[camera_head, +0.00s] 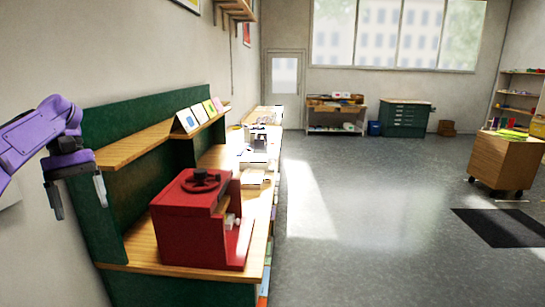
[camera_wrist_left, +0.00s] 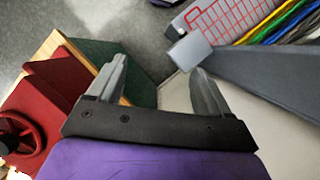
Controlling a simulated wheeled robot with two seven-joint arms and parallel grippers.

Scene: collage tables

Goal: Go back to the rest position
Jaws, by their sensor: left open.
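My left gripper (camera_head: 78,197) hangs from a purple arm at the left of the head view. Its two fingers point down and are spread apart, with nothing between them. It is in front of the left end of the green workbench back panel (camera_head: 103,207), left of the red machine (camera_head: 203,218). The wrist view also shows the left gripper (camera_wrist_left: 160,85) open and empty, with the red machine (camera_wrist_left: 55,95) at the left edge. My right gripper is in neither view.
A wooden shelf (camera_head: 135,147) on the bench back lies close to the left gripper. Coloured cards (camera_head: 187,120) stand on it. A wooden cart (camera_head: 503,160) and a dark mat (camera_head: 500,227) are at the right. The grey floor (camera_head: 370,210) between is clear.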

